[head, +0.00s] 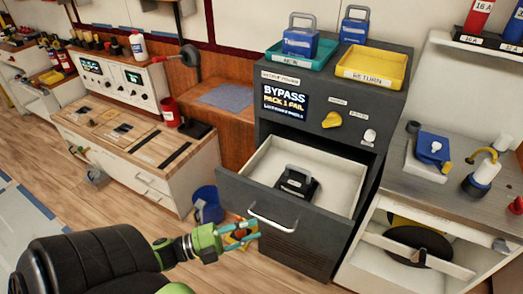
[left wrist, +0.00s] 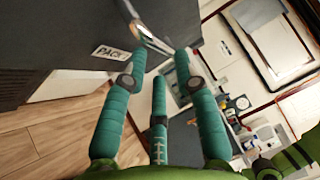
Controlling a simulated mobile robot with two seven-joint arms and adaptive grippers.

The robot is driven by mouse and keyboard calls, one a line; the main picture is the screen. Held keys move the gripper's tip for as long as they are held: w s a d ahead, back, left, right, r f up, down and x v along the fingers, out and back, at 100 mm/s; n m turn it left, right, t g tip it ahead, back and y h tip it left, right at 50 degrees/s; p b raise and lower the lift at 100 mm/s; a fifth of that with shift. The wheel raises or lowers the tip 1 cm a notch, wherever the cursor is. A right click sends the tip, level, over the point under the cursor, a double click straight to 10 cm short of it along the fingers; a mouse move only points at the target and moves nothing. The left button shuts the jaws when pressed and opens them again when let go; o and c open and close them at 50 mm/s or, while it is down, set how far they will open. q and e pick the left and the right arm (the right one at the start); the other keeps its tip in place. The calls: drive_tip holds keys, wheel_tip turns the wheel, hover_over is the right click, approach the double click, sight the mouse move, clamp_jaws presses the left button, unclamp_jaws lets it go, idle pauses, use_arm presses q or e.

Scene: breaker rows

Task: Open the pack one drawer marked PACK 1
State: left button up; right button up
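The drawer (head: 225,200) in the dark grey cabinet is pulled out, with its pale inside showing. A black pack with a grey handle (head: 297,183) sits in it. In the left wrist view, the drawer front (left wrist: 55,35) bears a white label (left wrist: 110,52) reading "PACK"; any number is unreadable. The metal drawer handle (head: 272,222) also shows in the wrist view (left wrist: 150,35), just beyond my fingertips. My left gripper (head: 250,237) is at the left end of the handle, its teal fingers spread and empty. Contact with the handle cannot be told. My right gripper is not in view.
The cabinet top holds a teal tray (head: 277,60) with a blue pack and a yellow tray (head: 369,84). A display (head: 286,101) reads "BYPASS PACK 1 FAIL". A blue bin (head: 207,205) stands on the floor left of the drawer. A workbench (head: 450,180) stands close on the right.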

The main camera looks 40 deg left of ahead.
use_arm(q)
drive_tip(key=v, duration=0.8)
